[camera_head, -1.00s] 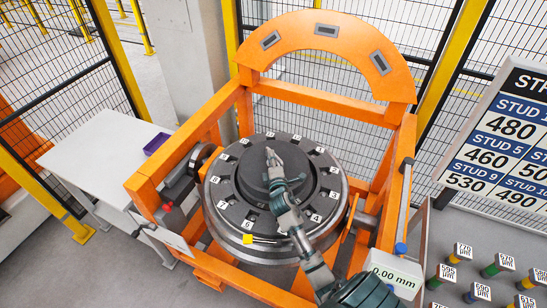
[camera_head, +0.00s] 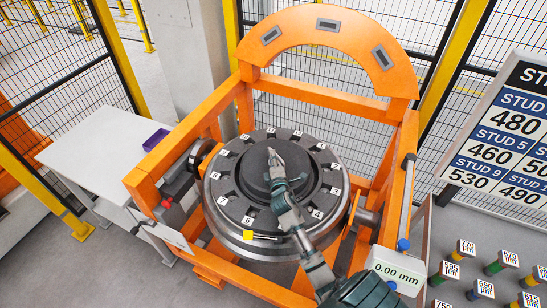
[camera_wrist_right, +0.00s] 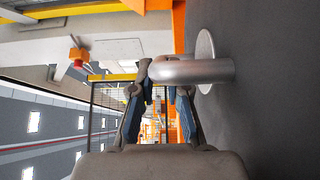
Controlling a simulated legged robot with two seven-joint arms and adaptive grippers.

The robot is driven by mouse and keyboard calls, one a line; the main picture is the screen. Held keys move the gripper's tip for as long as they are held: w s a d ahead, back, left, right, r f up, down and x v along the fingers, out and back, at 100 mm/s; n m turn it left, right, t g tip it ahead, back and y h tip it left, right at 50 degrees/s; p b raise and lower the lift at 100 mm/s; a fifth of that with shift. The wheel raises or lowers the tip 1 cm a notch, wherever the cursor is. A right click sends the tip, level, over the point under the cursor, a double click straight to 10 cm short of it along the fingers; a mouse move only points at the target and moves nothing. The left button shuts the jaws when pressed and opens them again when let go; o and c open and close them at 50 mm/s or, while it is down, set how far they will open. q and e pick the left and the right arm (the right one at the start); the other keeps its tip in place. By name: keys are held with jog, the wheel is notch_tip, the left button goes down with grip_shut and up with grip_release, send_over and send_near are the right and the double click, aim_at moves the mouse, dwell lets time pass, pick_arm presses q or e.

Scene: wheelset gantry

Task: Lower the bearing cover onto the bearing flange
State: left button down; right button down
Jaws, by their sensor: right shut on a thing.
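The bearing cover (camera_head: 254,176) is a dark round disc at the centre of the bearing flange, a dark ring (camera_head: 229,206) with white numbered tags. Whether the cover touches the flange or sits slightly above it, I cannot tell. My right gripper (camera_head: 273,157) reaches over the cover from the lower right and hides part of it. In the wrist view its fingers (camera_wrist_right: 160,92) are shut on a silver handle (camera_wrist_right: 190,71), which joins a round pale plate on the cover's dark face (camera_wrist_right: 255,90). My left gripper is not in view.
An orange gantry frame (camera_head: 335,101) surrounds the wheelset, with an arch behind. A display reading 0.00 mm (camera_head: 394,272) is at the lower right. A white table (camera_head: 95,155) with a purple tray (camera_head: 157,139) stands left. Labelled coloured pegs (camera_head: 457,252) and a stud board (camera_head: 505,140) are right.

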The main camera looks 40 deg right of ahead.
jog(key=shift+f+b, duration=0.45)
jog(key=shift+f, duration=0.2)
jog(key=c, duration=1.1)
grip_release()
jog(key=shift+f, duration=0.1)
jog(key=v, duration=1.2)
